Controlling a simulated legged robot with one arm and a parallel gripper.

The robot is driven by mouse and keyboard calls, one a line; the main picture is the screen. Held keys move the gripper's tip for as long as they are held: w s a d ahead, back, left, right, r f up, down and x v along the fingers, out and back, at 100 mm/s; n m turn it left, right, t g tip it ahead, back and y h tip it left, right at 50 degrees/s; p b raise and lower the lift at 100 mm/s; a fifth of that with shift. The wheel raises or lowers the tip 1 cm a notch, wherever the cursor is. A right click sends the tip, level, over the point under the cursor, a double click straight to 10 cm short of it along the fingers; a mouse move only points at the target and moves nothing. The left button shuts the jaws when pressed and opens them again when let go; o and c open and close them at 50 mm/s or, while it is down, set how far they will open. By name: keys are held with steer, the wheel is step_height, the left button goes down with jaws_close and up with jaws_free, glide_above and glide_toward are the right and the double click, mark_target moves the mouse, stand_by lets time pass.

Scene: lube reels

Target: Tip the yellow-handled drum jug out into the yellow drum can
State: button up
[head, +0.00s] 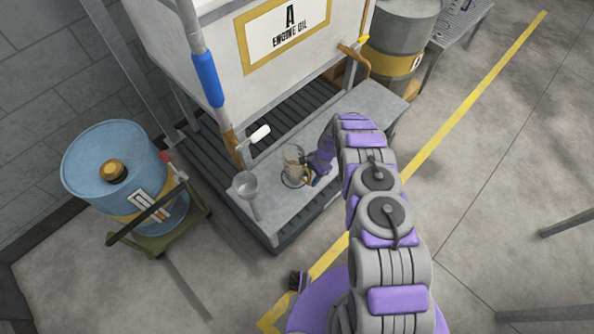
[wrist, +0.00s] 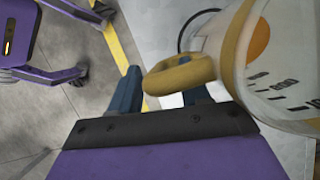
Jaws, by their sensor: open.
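The drum jug (head: 293,166) stands on the grey bench below the engine oil tank. In the wrist view the clear jug (wrist: 288,75), with dark graduation marks and an orange disc, fills the right side. Its yellow handle (wrist: 180,76) reaches across toward my fingers. My gripper (wrist: 160,95) is open, one finger left of the handle and the other partly hidden behind it. In the head view my gripper (head: 316,168) is close at the jug's right side. I cannot tell whether the fingers touch the handle. I cannot pick out a yellow drum can.
A metal funnel (head: 245,184) stands left of the jug. The white tank (head: 220,40) rises behind the bench. A blue drum (head: 112,165) sits on a green trolley at left. A grey drum with a yellow band (head: 398,40) stands at back right. Floor at right is mostly clear.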

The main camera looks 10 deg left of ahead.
steer(key=shift+d, duration=0.1)
steer(key=shift+d+r, duration=0.1)
steer(key=shift+d, duration=0.05)
steer(key=c, duration=0.3)
jaws_close()
